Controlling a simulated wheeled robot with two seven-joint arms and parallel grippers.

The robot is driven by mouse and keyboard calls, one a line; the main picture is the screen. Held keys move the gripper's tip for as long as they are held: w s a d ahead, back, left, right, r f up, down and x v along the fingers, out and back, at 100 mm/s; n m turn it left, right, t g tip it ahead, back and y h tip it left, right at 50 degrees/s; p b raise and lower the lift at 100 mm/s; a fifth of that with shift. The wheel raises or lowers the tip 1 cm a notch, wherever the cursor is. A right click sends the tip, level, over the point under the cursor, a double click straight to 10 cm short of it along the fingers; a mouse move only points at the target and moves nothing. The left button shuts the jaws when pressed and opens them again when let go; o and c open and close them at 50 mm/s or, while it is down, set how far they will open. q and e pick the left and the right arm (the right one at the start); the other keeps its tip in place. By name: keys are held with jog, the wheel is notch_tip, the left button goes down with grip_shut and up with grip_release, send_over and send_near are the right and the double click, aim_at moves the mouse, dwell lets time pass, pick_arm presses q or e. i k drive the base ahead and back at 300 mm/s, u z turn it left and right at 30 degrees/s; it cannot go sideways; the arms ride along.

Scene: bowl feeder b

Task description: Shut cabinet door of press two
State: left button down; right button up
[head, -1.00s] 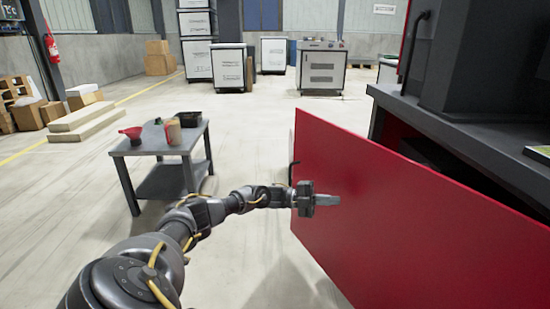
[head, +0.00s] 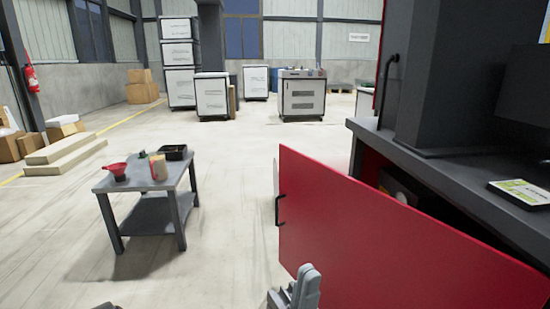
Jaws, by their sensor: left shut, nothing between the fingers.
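The red cabinet door (head: 375,235) of the press stands open in the head view, with a dark gap between its top edge and the cabinet (head: 372,160). A black handle (head: 278,210) is on the door's left edge. My left gripper (head: 306,285) is at the bottom of the view, in front of the lower left part of the door. Its fingers are together with nothing between them. I cannot tell whether it touches the door. Most of my left arm is out of view. My right gripper is not in view.
A grey table (head: 150,185) with a red funnel (head: 116,170) and a black tray (head: 175,152) stands to the left. The dark press counter (head: 440,170) is above the door. The floor (head: 235,190) between table and door is clear.

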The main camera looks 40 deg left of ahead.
aim_at(370, 249)
jog(key=k, duration=1.3)
jog(key=u, duration=0.45)
jog(key=i, duration=0.45)
jog(key=u, duration=0.9)
jog(key=i, duration=0.7)
jog(key=z, duration=0.6)
jog(key=i, duration=0.8)
jog(key=z, duration=0.9)
